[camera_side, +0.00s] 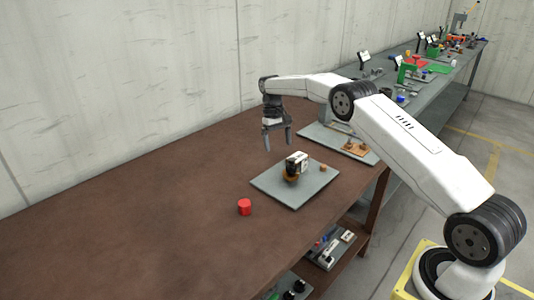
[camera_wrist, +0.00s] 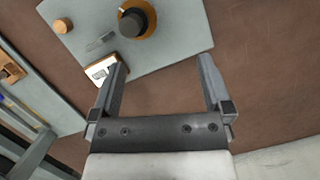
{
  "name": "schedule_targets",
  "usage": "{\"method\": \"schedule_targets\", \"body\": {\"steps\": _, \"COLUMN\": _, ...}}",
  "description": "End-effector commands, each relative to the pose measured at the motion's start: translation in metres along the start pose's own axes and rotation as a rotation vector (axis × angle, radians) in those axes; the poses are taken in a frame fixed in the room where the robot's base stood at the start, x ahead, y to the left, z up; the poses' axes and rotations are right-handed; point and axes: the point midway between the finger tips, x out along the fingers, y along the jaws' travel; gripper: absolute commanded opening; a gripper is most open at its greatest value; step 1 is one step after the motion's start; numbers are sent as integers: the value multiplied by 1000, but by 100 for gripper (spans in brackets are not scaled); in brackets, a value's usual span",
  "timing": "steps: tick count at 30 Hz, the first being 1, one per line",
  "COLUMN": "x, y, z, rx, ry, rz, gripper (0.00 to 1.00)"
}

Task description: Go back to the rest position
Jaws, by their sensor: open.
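My gripper (camera_side: 278,138) is open and empty, held in the air above the brown table, pointing down. In the wrist view its two fingers (camera_wrist: 161,85) are spread apart with nothing between them. Below and to the right of it in the side view is a grey plate (camera_side: 314,193) carrying an orange-brown and black jack-like part (camera_side: 291,176), a white block with a dark face (camera_side: 297,161) and a small orange knob (camera_side: 323,168). The wrist view shows the plate (camera_wrist: 185,35), the black-topped round part (camera_wrist: 132,22), the knob (camera_wrist: 63,25) and the white-faced block (camera_wrist: 103,71).
A red cylinder (camera_side: 244,207) stands on the table (camera_side: 150,215) left of the plate. A second grey plate (camera_side: 318,136) with orange-brown parts (camera_side: 355,147) lies farther back. A long bench (camera_side: 410,80) with many items runs behind. The table's left side is clear.

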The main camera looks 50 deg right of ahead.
Motion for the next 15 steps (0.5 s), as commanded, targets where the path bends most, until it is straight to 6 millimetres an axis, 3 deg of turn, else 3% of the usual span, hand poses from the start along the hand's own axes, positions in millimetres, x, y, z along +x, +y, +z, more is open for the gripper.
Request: {"method": "schedule_targets", "body": {"steps": 15, "x": -13, "y": -46, "z": 49, "rx": -85, "ry": 141, "rz": 19, "gripper": 100}}
